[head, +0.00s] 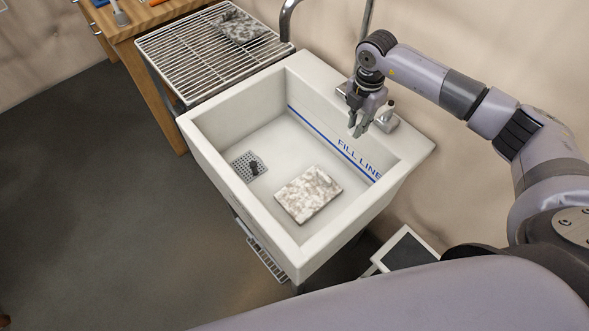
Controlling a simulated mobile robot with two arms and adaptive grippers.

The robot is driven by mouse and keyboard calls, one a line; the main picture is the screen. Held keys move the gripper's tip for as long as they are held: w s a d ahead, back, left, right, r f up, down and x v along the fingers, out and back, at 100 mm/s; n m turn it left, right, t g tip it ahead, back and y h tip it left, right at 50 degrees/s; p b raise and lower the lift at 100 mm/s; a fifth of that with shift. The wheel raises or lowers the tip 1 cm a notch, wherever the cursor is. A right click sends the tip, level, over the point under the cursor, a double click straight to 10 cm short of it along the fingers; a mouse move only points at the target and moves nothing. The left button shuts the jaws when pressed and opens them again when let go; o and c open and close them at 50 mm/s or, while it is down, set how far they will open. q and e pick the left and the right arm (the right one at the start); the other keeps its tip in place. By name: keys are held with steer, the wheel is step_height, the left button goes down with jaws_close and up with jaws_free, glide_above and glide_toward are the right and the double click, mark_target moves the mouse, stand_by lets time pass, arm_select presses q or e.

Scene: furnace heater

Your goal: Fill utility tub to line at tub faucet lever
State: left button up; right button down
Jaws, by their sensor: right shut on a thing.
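The white utility tub (215,165) stands against the wall. A blue line marked FILL LINE (335,143) runs along its inner back wall. No water shows in the tub; its floor is plainly visible. My right gripper (357,129) is at the tub's back right rim, shut on the faucet lever, which it mostly hides. The faucet's metal base (387,122) shows just right of the fingers. A curved metal spout (287,20) rises behind the tub. A drain grate (241,167) with a dark knob on it lies in the tub floor. My left gripper is out of view.
A mottled grey-white slab (308,194) lies on the tub floor. A wire rack (200,62) left of the tub holds a mottled cloth-like piece (238,26). A wooden bench (140,20) stands at the upper left. The floor at left is clear.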

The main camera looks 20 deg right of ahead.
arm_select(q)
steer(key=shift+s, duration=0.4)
arm_select(e)
steer(key=shift+s, duration=0.1)
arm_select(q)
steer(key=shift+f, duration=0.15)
arm_select(e)
steer(key=shift+s+d+n, duration=0.75)
steer(key=shift+s+n, duration=0.3)
steer(key=shift+s+d+n, duration=0.7)
steer(key=shift+s+n, duration=0.3)
steer(key=shift+n, duration=0.05)
arm_select(q)
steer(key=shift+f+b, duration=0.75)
steer(key=shift+b, duration=0.1)
arm_select(e)
steer(key=shift+s+d+r+n, duration=0.1)
steer(key=shift+s+d+n, duration=0.65)
steer(key=shift+d+n, duration=0.3)
steer(key=shift+s+d+n, duration=0.75)
steer(key=shift+d+n, duration=0.2)
steer(key=shift+d, duration=0.05)
steer(key=shift+d, duration=0.1)
